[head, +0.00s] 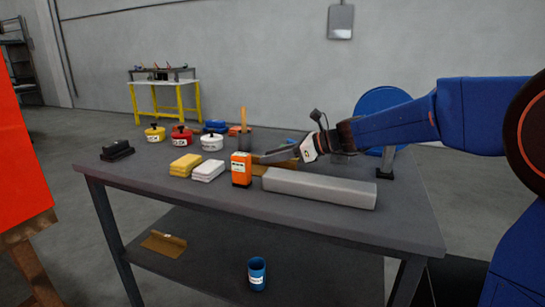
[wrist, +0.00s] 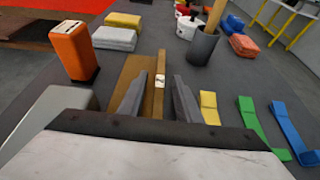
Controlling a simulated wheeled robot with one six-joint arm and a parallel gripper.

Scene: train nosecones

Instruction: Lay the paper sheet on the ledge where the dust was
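My gripper (head: 268,156) is above the table, behind the long grey block (head: 320,188). In the wrist view its two dark fingers (wrist: 158,100) stand apart with a gap between them, and I see nothing held. Below and beyond the fingers lies a brown wooden ledge-like piece (wrist: 134,72) with a raised strip and a small white tag; it is partly hidden by the fingers. It shows behind the grey block in the head view (head: 288,164). I cannot make out a paper sheet or dust in either view.
An orange box (head: 241,170) stands left of the gripper. Yellow (head: 186,164) and white (head: 208,171) stacks, several pots and a dark holder (wrist: 202,46) stand around. Coloured strips (wrist: 247,112) lie right. The table's (head: 150,183) front left is clear.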

